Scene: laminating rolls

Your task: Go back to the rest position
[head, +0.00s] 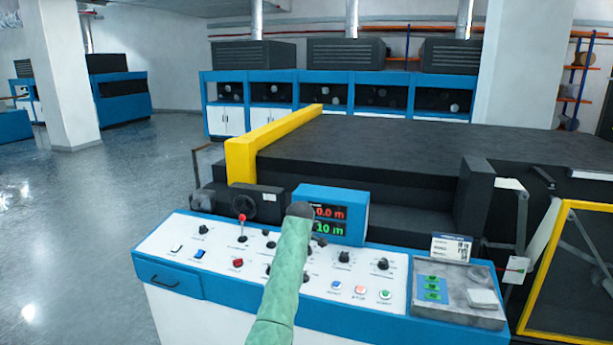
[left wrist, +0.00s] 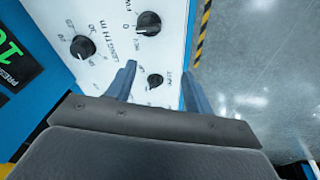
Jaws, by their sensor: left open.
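My left gripper (left wrist: 158,75) is open in the left wrist view, its two grey fingers apart with nothing held between them. A small black knob (left wrist: 154,81) on the white control panel (left wrist: 110,65) shows in the gap between the fingers; I cannot tell how far it is from them. In the head view a green-sleeved arm of mine reaches up from the bottom over the control panel (head: 215,235), its dark end in front of the display box (head: 355,215). The gripper's fingers cannot be made out there. My right gripper is in neither view.
A metal tray (head: 455,305) with green pieces sits at the panel's right end. A yellow-framed guard (head: 565,270) stands further right. A large dark machine (head: 400,150) with a yellow bar (head: 270,138) lies behind the panel. Open floor (head: 90,230) is at the left.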

